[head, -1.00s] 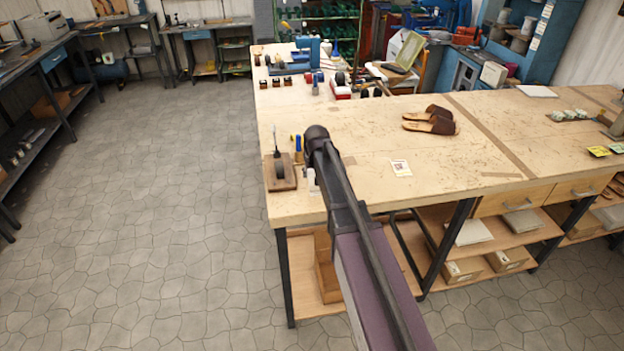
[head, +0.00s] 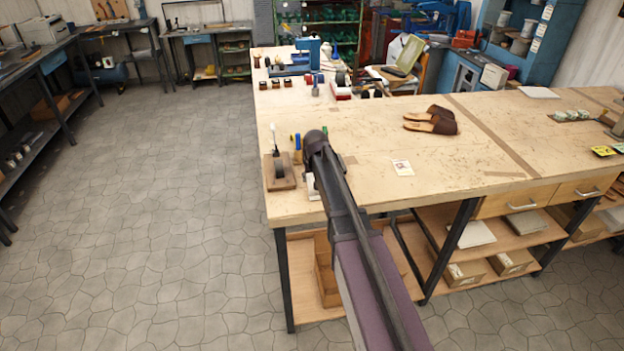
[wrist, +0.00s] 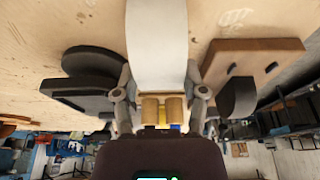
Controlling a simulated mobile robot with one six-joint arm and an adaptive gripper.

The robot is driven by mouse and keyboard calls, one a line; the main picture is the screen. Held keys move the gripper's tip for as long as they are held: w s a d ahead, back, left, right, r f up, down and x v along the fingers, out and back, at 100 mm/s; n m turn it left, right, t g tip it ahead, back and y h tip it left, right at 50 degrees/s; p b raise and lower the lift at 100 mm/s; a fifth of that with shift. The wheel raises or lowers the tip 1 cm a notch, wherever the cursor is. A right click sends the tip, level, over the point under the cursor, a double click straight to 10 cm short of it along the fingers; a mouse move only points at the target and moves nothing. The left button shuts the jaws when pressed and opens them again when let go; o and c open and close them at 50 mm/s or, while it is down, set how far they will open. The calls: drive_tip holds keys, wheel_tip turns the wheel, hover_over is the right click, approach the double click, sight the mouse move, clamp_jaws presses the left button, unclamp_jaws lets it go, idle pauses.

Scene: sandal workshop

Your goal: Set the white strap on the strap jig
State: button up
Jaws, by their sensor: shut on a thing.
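The white strap (wrist: 157,45) fills the top middle of the wrist view as a broad pale band. My gripper (wrist: 161,92) is shut on it, with a finger on each side. In the head view a bit of the strap (head: 312,187) shows beside my arm; the arm hides most of my gripper. A wooden block with a dark rounded upright, which looks like the strap jig (head: 280,182), lies on the bench's left end. It is just left of the strap in the head view and on the right in the wrist view (wrist: 270,52). The strap is apart from it.
Small blue and yellow bottles (head: 297,148) stand behind the block. A black shape (wrist: 85,98) lies left of the strap in the wrist view. The bench middle is mostly clear.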

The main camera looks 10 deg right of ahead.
drive_tip(key=shift+f, duration=0.2)
drive_tip(key=o, duration=0.8)
drive_tip(key=shift+o, duration=0.2)
drive_tip(key=shift+r, duration=0.15)
drive_tip(key=p+v, duration=1.1)
drive_tip(key=v, duration=0.1)
drive_tip(key=shift+s, duration=0.15)
idle(0.7)
drive_tip(key=s+g, duration=0.3)
drive_tip(key=s, duration=2.2)
drive_tip(key=shift+s+f, duration=0.2)
drive_tip(key=shift+f, duration=0.15)
drive_tip(key=shift+o, duration=0.2)
